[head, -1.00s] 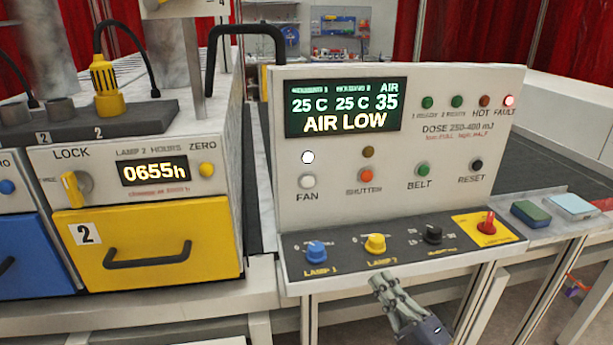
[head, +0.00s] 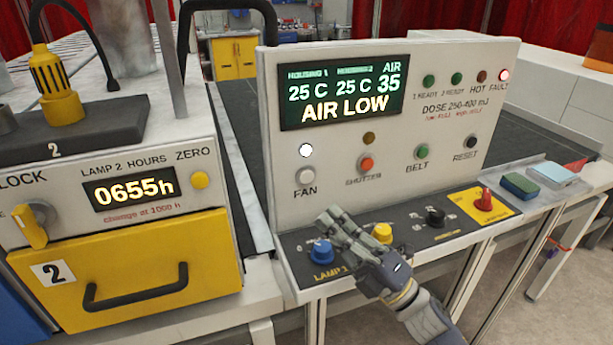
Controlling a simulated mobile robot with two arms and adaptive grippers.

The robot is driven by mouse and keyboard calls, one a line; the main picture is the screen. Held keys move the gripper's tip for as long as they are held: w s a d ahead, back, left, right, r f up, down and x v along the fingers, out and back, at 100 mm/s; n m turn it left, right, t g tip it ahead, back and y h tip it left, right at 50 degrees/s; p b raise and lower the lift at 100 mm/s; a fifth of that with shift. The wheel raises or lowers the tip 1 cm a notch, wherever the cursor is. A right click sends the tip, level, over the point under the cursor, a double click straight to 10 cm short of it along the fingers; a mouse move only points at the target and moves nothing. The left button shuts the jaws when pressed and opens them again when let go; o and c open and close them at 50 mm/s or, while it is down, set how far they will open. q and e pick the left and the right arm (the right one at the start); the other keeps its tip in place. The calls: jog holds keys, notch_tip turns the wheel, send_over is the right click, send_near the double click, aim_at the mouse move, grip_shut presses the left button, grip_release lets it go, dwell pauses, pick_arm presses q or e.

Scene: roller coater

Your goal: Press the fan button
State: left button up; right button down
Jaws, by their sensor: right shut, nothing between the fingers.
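The fan button (head: 305,175) is a pale round button above the label FAN on the white control panel (head: 300,222). A white lamp (head: 305,150) glows just above it. The display (head: 341,95) reads 25 C, 25 C, AIR 35 and AIR LOW. My right gripper (head: 332,220) is shut and empty. It is in front of the lower panel, below and a little right of the fan button, and apart from it. It partly hides the space between the blue and yellow knobs. My left gripper is not in view.
A blue knob (head: 320,252), a yellow knob (head: 382,233), a black knob (head: 435,216) and a red switch (head: 486,200) stand on the sloped ledge. The shutter button (head: 366,163) is right of the fan button. A yellow drawer (head: 130,262) is at left.

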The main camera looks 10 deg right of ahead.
aim_at(307, 176)
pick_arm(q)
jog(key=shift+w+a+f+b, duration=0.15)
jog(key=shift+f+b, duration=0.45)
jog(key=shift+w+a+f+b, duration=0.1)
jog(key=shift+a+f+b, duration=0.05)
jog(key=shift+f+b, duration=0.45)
pick_arm(e)
jog(key=w+a, duration=0.2)
jog(key=w, duration=0.7)
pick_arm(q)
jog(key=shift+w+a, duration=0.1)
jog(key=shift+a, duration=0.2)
pick_arm(e)
jog(key=shift+a, duration=0.1)
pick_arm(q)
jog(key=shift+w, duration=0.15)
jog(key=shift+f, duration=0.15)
pick_arm(e)
jog(key=shift+w, duration=0.15)
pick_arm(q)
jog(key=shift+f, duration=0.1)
pick_arm(e)
jog(key=shift+w+a, duration=0.1)
jog(key=shift+w, duration=0.2)
pick_arm(q)
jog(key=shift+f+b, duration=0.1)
jog(key=shift+b, duration=0.2)
pick_arm(e)
jog(key=shift+w, duration=0.1)
